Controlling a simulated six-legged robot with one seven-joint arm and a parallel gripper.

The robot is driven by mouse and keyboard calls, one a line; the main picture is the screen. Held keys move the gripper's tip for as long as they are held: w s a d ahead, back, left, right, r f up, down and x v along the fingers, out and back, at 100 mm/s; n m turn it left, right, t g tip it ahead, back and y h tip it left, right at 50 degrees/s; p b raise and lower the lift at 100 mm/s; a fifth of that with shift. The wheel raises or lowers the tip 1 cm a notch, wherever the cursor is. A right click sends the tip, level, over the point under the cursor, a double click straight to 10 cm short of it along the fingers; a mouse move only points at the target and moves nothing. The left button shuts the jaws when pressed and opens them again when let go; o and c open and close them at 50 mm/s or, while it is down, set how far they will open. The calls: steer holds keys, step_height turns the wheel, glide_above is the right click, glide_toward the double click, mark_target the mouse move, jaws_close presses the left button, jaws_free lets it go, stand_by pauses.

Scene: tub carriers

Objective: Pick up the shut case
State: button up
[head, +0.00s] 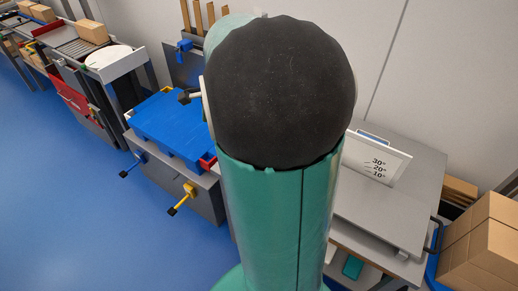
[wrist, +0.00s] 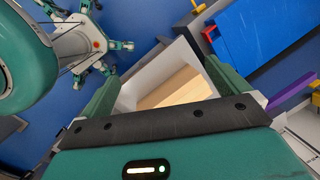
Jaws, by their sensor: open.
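I cannot make out for sure which thing is the shut case. A blue flat-topped box (head: 168,122) sits on a grey cabinet left of my arm in the head view; its right end is hidden behind my arm. A blue surface (wrist: 262,38), perhaps the same box, shows at the upper right of the wrist view. My gripper (wrist: 164,88) is open in the wrist view, its two green fingers wide apart. Between and beyond them shows a white-walled thing (wrist: 152,75) with a wood-coloured inside; I cannot tell whether they touch it. The head view hides my gripper.
Yellow (head: 183,199) and blue (head: 133,165) handles stick out from the cabinet front. A grey bench (head: 385,205) with an angle-marked white panel (head: 378,160) stands right of my arm. Cardboard boxes (head: 485,240) are at the far right. The blue floor (head: 60,200) at left is clear.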

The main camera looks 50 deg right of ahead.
steer(key=s+d+f+m, duration=0.1)
steer(key=d+f+m, duration=0.2)
steer(key=d, duration=0.3)
steer(key=s+d+f+m+g, duration=0.1)
steer(key=d+f+m, duration=0.2)
steer(key=d+m, duration=0.2)
steer(key=s+d+f+m+g+h, duration=0.1)
steer(key=s+d+f+m, duration=0.1)
steer(key=d+f+m, duration=0.2)
steer(key=shift+d+m, duration=0.5)
steer(key=shift+d, duration=1.2)
steer(key=shift+d+f, duration=0.15)
steer(key=shift+f, duration=0.1)
steer(key=f, duration=1.3)
steer(key=shift+a+f, duration=0.15)
steer(key=shift+a, duration=0.05)
steer(key=c, duration=1.9)
